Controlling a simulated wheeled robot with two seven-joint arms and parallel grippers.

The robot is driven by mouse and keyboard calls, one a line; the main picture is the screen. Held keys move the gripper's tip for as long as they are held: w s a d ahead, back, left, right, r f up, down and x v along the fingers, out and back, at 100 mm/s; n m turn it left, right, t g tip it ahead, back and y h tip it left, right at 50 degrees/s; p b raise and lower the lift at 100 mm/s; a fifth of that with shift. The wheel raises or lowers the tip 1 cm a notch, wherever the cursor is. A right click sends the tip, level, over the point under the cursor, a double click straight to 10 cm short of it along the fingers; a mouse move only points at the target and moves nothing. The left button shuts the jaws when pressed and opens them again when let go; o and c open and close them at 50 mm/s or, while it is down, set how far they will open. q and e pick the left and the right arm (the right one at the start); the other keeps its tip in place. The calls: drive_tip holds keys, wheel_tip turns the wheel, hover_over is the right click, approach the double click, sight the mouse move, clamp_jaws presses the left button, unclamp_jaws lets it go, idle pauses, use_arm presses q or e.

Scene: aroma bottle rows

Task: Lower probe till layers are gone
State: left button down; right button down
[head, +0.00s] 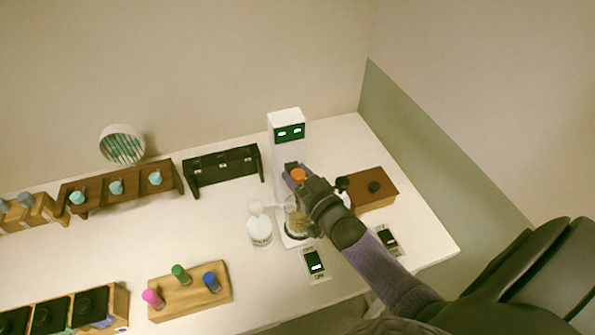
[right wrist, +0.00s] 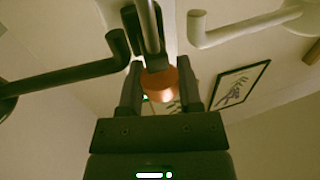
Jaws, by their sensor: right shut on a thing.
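The white stand device (head: 283,155) has a dark display with two green lit marks. My right gripper (head: 300,180) is in front of its column and shut on an orange knob (head: 298,175). In the right wrist view the orange knob (right wrist: 160,82) sits between my two fingers (right wrist: 160,92), with a grey metal rod beside it. A glass beaker (head: 296,222) with amber liquid stands on the device's base, just below my gripper. The gripper partly covers the beaker. Separate layers and the probe's tip cannot be made out. My left gripper is out of view.
A white-filled glass bottle (head: 259,230) stands close left of the beaker. Switch panels (head: 315,264) (head: 387,239) lie in front. A brown box (head: 378,200) is at right. A black rack (head: 221,168), teal-capped rack (head: 125,190) and peg block (head: 190,290) stand left.

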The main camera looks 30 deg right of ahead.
drive_tip(key=shift+f, duration=0.85)
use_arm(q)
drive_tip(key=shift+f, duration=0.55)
use_arm(e)
drive_tip(key=shift+r, duration=0.2)
drive_tip(key=shift+c, duration=1.3)
unclamp_jaws()
drive_tip(key=shift+s, duration=0.1)
